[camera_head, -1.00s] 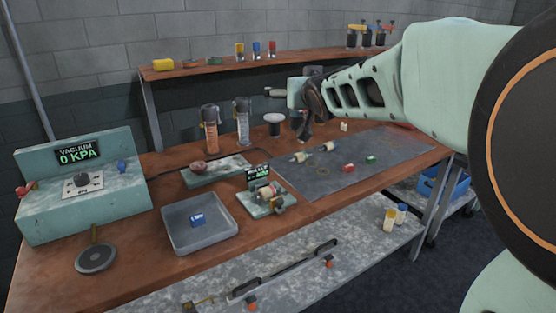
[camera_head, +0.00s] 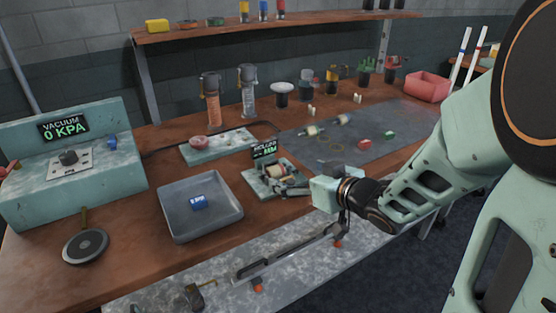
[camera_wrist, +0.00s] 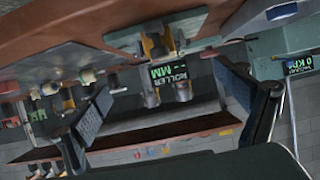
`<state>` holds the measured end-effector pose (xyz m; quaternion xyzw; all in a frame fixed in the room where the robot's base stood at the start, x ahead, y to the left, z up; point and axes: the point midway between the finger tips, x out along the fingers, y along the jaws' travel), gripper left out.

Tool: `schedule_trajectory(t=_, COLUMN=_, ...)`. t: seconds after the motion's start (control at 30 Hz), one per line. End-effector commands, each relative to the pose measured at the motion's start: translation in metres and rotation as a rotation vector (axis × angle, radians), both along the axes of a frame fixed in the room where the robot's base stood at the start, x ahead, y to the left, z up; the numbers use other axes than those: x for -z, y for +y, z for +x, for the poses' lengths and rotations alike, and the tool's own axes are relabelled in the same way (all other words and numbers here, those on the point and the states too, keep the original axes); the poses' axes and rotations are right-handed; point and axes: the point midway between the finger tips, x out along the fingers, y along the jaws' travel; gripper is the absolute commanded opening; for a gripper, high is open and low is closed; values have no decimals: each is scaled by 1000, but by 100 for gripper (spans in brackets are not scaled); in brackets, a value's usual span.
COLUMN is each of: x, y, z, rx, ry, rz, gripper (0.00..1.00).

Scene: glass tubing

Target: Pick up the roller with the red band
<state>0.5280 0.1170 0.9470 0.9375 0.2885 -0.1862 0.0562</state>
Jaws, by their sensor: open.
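Two pale rollers lie on the dark mat (camera_head: 375,150) in the head view, a nearer one (camera_head: 314,130) and a farther one (camera_head: 343,119). I cannot make out a red band on either. The roller gauge (camera_head: 270,184) stands left of the mat, with a pale cylindrical part on it whose markings are unclear. My gripper (camera_head: 312,191) is at the bench's front edge, just right of the gauge. In the wrist view its fingers (camera_wrist: 163,82) are spread with nothing between them. The gauge's display (camera_wrist: 169,75) shows beyond them, in an upside-down view.
A grey tray (camera_head: 228,212) holding a blue block (camera_head: 199,203) is left of the gauge. Red (camera_head: 364,144) and green (camera_head: 389,135) pieces lie on the mat. Jars and a pink bin (camera_head: 428,87) stand behind. A lower shelf (camera_head: 300,262) juts out under the bench.

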Motion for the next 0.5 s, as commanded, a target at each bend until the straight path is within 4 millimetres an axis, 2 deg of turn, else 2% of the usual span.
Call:
schedule_trajectory(t=0.1, x=10, y=10, z=15, rx=-2, ry=1, rz=-2, gripper=92)
schedule_trajectory(t=0.33, x=16, y=21, z=28, rx=0, ry=0, rz=-1, gripper=92)
schedule_trajectory(t=0.5, x=27, y=40, z=43, rx=-3, ry=0, rz=-1, gripper=92)
